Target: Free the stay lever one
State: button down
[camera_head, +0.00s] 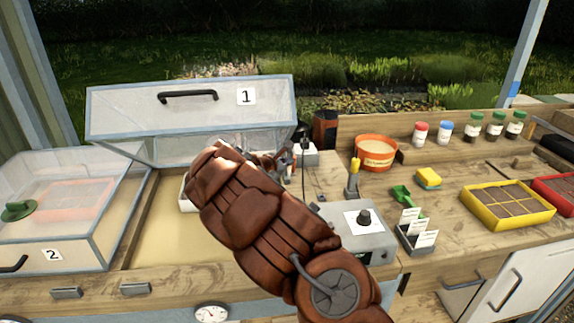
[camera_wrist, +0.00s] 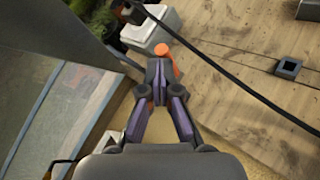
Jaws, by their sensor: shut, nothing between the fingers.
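The lid marked 1 (camera_head: 130,112) stands raised over the left-middle bed, its clear panel tilted up. In the wrist view an orange lever with a round knob (camera_wrist: 161,49) shows just beyond the fingertips; I take it for stay lever one. My gripper (camera_wrist: 158,74) is shut and empty, its tips overlapping the lever in the picture; I cannot tell if they touch it. A clear pane with a grey frame (camera_wrist: 62,105) lies left of my gripper. In the head view my brown arm hides the lever and most of the gripper.
A white box (camera_wrist: 150,28) stands beyond the lever, and a black cable (camera_wrist: 225,75) crosses to the right. Lid 2 (camera_head: 80,195) is down at the left. A grey control box (camera_head: 372,240) stands right of my arm, near an orange pot (camera_head: 374,153).

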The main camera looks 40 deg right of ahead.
jog(key=shift+r, duration=0.2)
jog(key=w+b+v, duration=0.1)
jog(key=w+v, duration=0.1)
jog(key=v, duration=1.1)
jog(key=shift+a+r, duration=0.25)
jog(key=shift+a, duration=0.1)
jog(key=s+a+r+m+g+y+p, duration=0.1)
jog(key=s+m+g+y, duration=0.3)
jog(key=s, duration=0.7)
jog(key=s+r+m+g, duration=0.1)
jog(key=s+r+m, duration=0.1)
jog(key=s+m, duration=0.75)
jog(key=s+a+f+m+g+y+p, duration=0.1)
jog(key=s+a+y, duration=0.3)
jog(key=s+a, duration=0.7)
jog(key=s+a+f+m+g+y+p, duration=0.1)
jog(key=s+a+f+m+y, duration=0.1)
jog(key=s+a, duration=0.9)
jog(key=s+f+y, duration=0.1)
jog(key=s+y, duration=0.1)
jog(key=shift+f+y, duration=0.35)
jog(key=shift+y, duration=0.05)
